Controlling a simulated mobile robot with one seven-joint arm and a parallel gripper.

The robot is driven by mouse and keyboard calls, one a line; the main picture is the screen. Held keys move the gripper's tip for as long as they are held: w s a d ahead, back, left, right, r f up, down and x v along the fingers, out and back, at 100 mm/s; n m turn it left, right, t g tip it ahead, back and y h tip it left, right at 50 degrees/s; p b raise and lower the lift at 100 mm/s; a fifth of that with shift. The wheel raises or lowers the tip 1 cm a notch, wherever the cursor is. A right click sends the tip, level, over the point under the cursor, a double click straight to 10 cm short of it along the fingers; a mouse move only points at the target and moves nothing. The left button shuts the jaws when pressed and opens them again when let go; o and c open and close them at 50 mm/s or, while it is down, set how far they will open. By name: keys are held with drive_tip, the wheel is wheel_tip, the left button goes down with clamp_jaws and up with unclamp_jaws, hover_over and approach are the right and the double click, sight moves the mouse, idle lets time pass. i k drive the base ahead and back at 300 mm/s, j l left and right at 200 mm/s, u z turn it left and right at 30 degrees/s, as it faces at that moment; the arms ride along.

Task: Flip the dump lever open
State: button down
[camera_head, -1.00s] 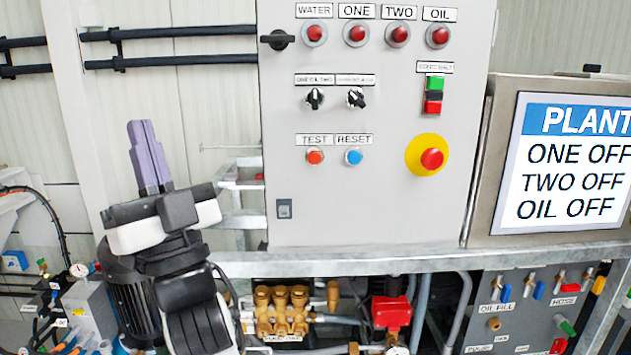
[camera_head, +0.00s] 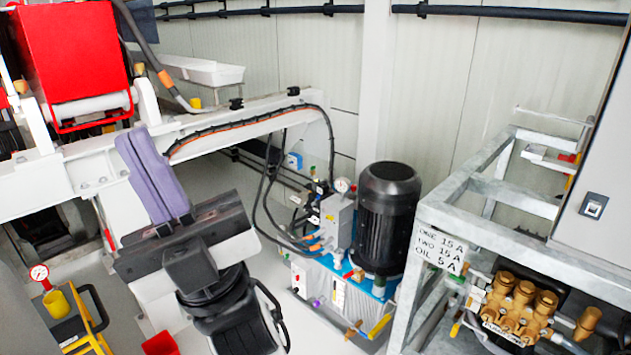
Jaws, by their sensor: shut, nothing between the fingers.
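I cannot pick out a dump lever for certain in this view. My gripper (camera_head: 133,138) is at left of centre, its two purple fingers together, shut and empty, pointing up in the picture. Its tips overlap the view of a white beam behind, and I cannot tell how far apart they are. A brass pump (camera_head: 518,300) sits in the grey frame at the lower right, with small fittings around it. Part of the pump's surroundings is hidden by the frame.
A black motor (camera_head: 387,215) stands on a blue-topped power unit with hoses and a gauge. A galvanised frame (camera_head: 480,237) and grey cabinet (camera_head: 600,170) are at right. A red box (camera_head: 72,55) sits upper left. A yellow trolley (camera_head: 85,325) is lower left.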

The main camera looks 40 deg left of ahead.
sight(349, 274)
drive_tip(key=u, duration=0.9)
